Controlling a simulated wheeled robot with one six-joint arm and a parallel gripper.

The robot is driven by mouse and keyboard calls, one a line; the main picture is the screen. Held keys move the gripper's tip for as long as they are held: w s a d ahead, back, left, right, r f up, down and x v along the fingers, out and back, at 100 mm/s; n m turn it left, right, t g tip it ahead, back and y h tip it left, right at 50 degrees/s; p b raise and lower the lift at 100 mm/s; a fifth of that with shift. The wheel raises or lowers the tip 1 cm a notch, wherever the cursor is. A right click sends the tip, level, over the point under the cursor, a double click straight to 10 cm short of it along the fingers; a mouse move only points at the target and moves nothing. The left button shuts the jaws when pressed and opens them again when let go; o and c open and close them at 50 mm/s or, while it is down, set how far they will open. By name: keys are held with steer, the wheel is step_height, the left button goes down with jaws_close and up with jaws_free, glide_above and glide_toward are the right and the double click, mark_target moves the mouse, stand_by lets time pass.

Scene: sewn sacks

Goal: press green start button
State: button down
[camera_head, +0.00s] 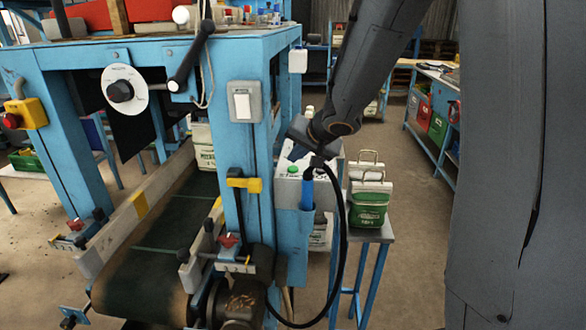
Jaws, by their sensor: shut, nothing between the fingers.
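A small green button (293,169) sits on top of a pale box (325,175) at the right side of the blue machine frame. My gripper (316,160) is at the end of my dark arm, which reaches down from the upper right. It is shut and empty, just above and to the right of the green button. It looks very close to the box top, but I cannot tell whether it touches. The fingertips are small and partly lost against the dark parts around them.
A red button on a yellow box (24,114), a dial (122,90) and a white switch (243,102) are on the blue frame. A conveyor belt (160,250) runs below. A black cable (338,270) loops beside the box. Green-and-white sacks (370,205) stand on a stool to the right.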

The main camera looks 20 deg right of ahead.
steer(key=shift+f, duration=0.1)
stand_by(0.7)
steer(key=shift+f, duration=0.35)
